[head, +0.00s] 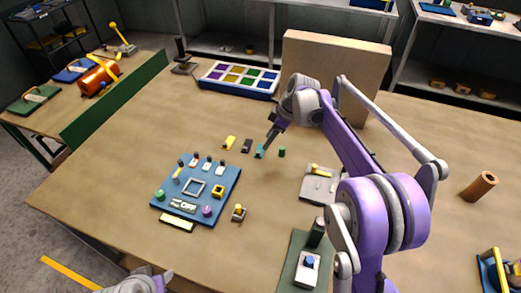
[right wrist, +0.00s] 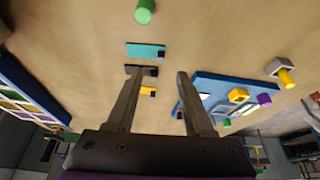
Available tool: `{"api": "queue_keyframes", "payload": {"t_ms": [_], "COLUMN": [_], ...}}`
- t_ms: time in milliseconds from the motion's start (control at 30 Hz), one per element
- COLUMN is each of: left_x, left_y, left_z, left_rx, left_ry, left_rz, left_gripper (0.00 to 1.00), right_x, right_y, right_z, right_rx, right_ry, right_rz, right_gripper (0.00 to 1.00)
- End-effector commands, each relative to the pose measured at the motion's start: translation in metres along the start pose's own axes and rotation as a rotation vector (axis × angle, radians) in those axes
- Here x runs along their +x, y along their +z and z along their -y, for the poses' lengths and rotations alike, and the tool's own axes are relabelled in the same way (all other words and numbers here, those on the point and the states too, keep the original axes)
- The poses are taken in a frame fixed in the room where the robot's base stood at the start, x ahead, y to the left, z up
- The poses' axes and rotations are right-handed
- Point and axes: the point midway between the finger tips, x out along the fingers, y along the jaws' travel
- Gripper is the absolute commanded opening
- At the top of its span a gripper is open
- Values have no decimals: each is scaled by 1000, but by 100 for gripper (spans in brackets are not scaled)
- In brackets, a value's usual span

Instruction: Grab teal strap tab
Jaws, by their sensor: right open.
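The teal strap tab (head: 260,151) lies on the tan table, the last in a short row with a black tab (head: 247,145) and a yellow tab (head: 230,142). In the right wrist view the teal tab (right wrist: 146,50) lies flat, with a dark end, beyond the fingertips. My right gripper (head: 270,145) is just above and beside the teal tab. Its fingers (right wrist: 159,75) are apart with nothing held between them. The left fingertip overlaps the black tab (right wrist: 140,71) in that view. Only part of my left arm shows at the bottom edge; its gripper is not seen.
A green cylinder (head: 282,152) stands close right of the teal tab. A blue board with small parts (head: 222,185) lies to the front left. A tray of coloured compartments (head: 238,91) and a tan upright panel (head: 335,70) are behind.

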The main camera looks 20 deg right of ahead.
Motion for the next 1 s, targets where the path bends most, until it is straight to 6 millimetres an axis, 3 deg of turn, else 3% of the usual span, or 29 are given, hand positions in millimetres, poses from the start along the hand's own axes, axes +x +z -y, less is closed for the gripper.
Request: {"api": "queue_keyframes", "payload": {"t_ms": [267, 533, 833, 867, 1000], "left_x": [0, 0, 0, 0, 0], "left_y": [0, -1, -1, -1, -1], "left_z": [0, 0, 0, 0, 0], "left_rx": [0, 0, 0, 0, 0], "left_ry": [0, 0, 0, 0, 0], "left_rz": [0, 0, 0, 0, 0], "left_gripper": [50, 50, 50, 50, 50], "right_x": [26, 64, 71, 71, 71], "right_y": [0, 0, 0, 0, 0], "right_z": [0, 2, 3, 3, 3], "right_rx": [-1, 0, 0, 0, 0], "right_ry": [1, 1, 1, 1, 1], "right_rz": [0, 0, 0, 0, 0], "right_gripper": [52, 52, 52, 51, 26]}}
